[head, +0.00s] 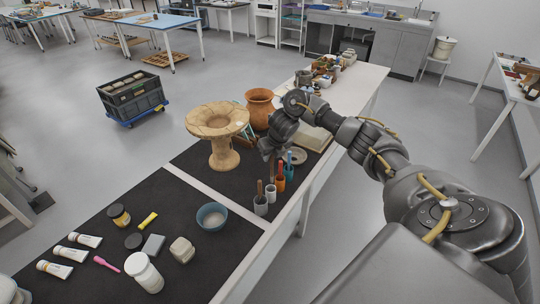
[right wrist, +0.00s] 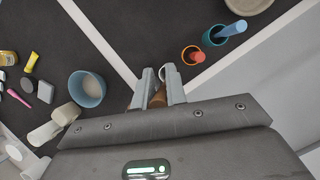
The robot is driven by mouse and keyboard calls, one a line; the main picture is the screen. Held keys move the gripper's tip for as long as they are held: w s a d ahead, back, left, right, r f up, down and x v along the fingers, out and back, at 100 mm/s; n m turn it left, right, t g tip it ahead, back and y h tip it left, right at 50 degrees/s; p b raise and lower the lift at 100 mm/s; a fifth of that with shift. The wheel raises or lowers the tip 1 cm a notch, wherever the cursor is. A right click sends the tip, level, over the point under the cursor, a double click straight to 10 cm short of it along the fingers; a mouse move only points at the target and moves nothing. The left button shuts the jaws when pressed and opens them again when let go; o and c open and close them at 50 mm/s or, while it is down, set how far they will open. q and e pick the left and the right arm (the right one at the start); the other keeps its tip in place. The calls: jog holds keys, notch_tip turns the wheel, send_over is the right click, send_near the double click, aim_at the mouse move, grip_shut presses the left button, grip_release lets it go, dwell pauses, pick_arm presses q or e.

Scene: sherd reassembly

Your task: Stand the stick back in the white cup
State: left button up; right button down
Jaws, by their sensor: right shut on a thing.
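The white cup (head: 271,195) stands on the dark mat in a row of small cups. In the right wrist view its rim (right wrist: 171,71) shows between my fingertips, partly hidden. My right gripper (head: 271,151) is above the row, pointing down, shut on a brown stick (right wrist: 157,98). In the head view the stick (head: 272,171) hangs below the fingers, over the white cup. Its lower end is close to the cup's mouth; I cannot tell whether it is inside. My left gripper is not in view.
A grey cup (head: 261,206) with a brown stick, an orange cup (right wrist: 192,57) and a teal cup (right wrist: 214,38) stand close by. A blue bowl (head: 211,217) and a large tan vessel (head: 222,150) are to the left. The mat's front middle is partly clear.

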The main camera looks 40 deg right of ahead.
jog(key=shift+f+b, duration=3.95)
jog(key=shift+f, duration=1.15)
jog(key=c, duration=1.3)
grip_release()
jog(key=shift+c, duration=0.2)
jog(key=shift+r, duration=0.15)
jog(key=p+v, duration=0.2)
jog(key=v, duration=0.8)
jog(key=shift+s+r, duration=0.2)
jog(key=shift+r, duration=0.05)
